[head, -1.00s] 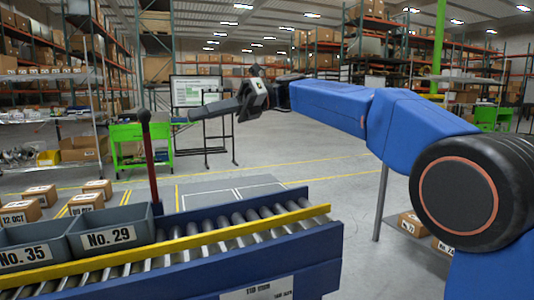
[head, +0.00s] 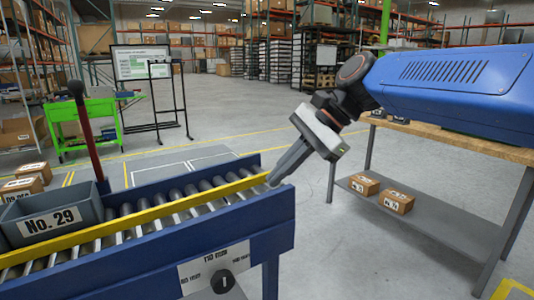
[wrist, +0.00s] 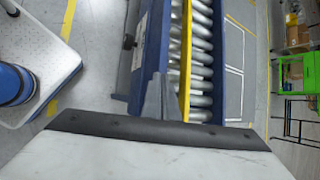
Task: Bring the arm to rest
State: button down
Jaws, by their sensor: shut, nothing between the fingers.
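My gripper (head: 270,184) is at the end of my blue arm, right of centre in the head view. It points down and to the left, its grey fingers together and empty. The fingertips show in front of the right end of the roller conveyor (head: 275,215); I cannot tell if they touch it. In the wrist view the closed fingers (wrist: 155,98) stick up from the gripper's dark edge, with the conveyor (wrist: 203,45) beyond them.
A grey bin marked No. 29 (head: 22,212) sits on the conveyor at left. A wooden-topped table (head: 470,146) stands at right, small cartons (head: 364,184) on its lower shelf. A green cart (head: 72,130) and a screen stand (head: 148,62) are behind. Open floor lies between.

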jog(key=s+d+f+n+t+h, duration=0.1)
jog(key=s+d+f+n+h, duration=0.1)
jog(key=s+d+f, duration=0.3)
jog(key=s+d+f+n+t+h, duration=0.2)
jog(key=s+d+f+n, duration=0.3)
jog(key=d+f, duration=0.5)
jog(key=s+d+f+n+t+h, duration=0.1)
jog(key=s+d+f+n+h, duration=0.2)
jog(key=s+d+f, duration=0.3)
jog(key=d+f+h, duration=0.1)
jog(key=d+f, duration=0.1)
jog(key=d, duration=0.3)
jog(key=shift+d+f+n, duration=0.15)
jog(key=shift+n, duration=0.15)
jog(key=shift+s, duration=0.1)
